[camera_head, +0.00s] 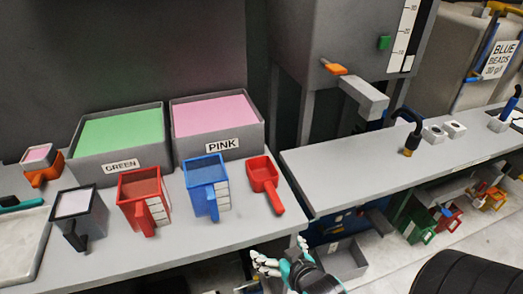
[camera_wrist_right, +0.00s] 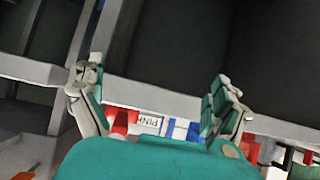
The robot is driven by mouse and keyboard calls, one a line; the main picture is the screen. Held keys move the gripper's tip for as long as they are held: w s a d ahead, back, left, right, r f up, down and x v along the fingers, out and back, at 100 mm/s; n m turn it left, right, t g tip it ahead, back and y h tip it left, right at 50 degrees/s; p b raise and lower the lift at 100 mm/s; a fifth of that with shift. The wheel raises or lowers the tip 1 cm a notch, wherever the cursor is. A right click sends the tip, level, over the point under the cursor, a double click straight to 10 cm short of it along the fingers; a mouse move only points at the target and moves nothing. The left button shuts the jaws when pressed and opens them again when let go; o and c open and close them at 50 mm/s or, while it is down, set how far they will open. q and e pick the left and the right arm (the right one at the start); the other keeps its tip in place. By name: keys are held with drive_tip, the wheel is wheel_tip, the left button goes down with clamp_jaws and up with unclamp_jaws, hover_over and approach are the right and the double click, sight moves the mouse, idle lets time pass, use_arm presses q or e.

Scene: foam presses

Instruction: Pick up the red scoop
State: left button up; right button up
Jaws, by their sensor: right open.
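The red scoop (camera_head: 264,174) lies on the grey bench right of the blue jug, below the pink bin. Its handle points toward the front edge of the bench. My right gripper (camera_head: 281,250) is at the front edge of the bench, below the scoop in the picture and apart from it. Its fingers are spread and empty, and they also show in the right wrist view (camera_wrist_right: 157,98). Red and blue pieces show between the fingers there; I cannot tell whether a red one is the scoop. My left gripper is not in view.
A blue jug (camera_head: 206,184), a red jug (camera_head: 144,197) and a grey jug (camera_head: 79,213) stand left of the scoop. The green bin (camera_head: 119,167) and pink bin (camera_head: 217,150) stand behind. A second bench (camera_head: 380,165) lies right, beyond a gap.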

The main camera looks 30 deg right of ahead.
drive_tip(key=m+t+h+p, duration=0.1)
drive_tip(key=t+p, duration=0.1)
drive_tip(key=p, duration=0.2)
approach(269, 184)
drive_tip(key=p+x, duration=0.1)
drive_tip(key=x, duration=0.4)
drive_tip(key=shift+w+f, duration=0.25)
drive_tip(key=shift+f, duration=0.15)
drive_tip(key=x, duration=0.2)
drive_tip(key=p+x, duration=0.1)
drive_tip(key=x, duration=0.2)
drive_tip(key=shift+w+d+r+p, duration=0.15)
drive_tip(key=shift+w+p, duration=0.2)
drive_tip(key=shift+w, duration=0.05)
drive_tip(key=shift+s, duration=0.1)
drive_tip(key=shift+c, duration=0.8)
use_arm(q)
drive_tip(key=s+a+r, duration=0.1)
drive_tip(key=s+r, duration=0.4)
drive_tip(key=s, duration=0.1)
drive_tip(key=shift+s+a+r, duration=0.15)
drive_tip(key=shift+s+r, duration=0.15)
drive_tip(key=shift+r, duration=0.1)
use_arm(e)
drive_tip(key=c, duration=1.2)
